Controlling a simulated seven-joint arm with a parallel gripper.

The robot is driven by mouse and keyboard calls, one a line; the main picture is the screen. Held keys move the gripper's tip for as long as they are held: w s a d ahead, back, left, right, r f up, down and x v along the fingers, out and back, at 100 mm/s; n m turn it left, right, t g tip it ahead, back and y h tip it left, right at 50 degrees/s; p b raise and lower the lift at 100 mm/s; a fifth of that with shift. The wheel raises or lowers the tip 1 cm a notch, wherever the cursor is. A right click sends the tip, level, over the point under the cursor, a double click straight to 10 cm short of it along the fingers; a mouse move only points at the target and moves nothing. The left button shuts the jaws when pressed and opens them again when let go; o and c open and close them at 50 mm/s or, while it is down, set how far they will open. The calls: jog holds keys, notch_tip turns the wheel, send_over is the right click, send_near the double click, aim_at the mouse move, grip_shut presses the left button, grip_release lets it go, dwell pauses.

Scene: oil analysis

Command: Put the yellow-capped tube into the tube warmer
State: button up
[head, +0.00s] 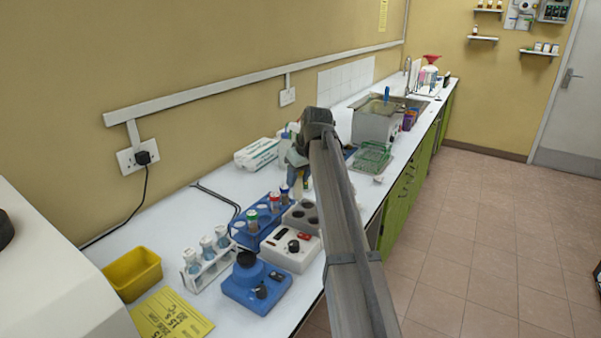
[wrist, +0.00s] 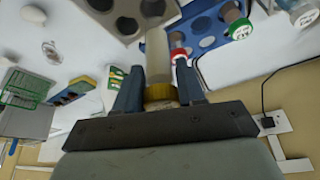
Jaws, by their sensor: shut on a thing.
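In the wrist view my gripper (wrist: 160,88) is shut on the yellow-capped tube (wrist: 157,55), with a blue-grey finger on each side of the yellow cap. The tube's clear body points away from the camera. Its far end overlaps the edge of the tube warmer's grey block (wrist: 122,24) beside a hole; I cannot tell whether it is inside. In the head view the warmer (head: 291,251) is a white box with a grey block of dark holes. My gripper (head: 298,174) is above and behind that block, and the arm hides part of it. The held tube is not clear there.
A blue rack (head: 245,240) with several capped tubes stands left of the warmer. A white rack (head: 207,268) of tubes, a blue mixer (head: 256,285) and a yellow bin (head: 133,274) are nearer. A green wire basket (head: 372,158) and a metal bath (head: 376,122) stand farther back.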

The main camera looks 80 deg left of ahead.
aim_at(299, 203)
jog(key=shift+f, duration=4.55)
jog(key=o, duration=1.1)
jog(key=shift+o, duration=0.2)
jog(key=shift+r, duration=0.1)
jog(key=v, duration=1.3)
jog(key=shift+d+r, duration=0.25)
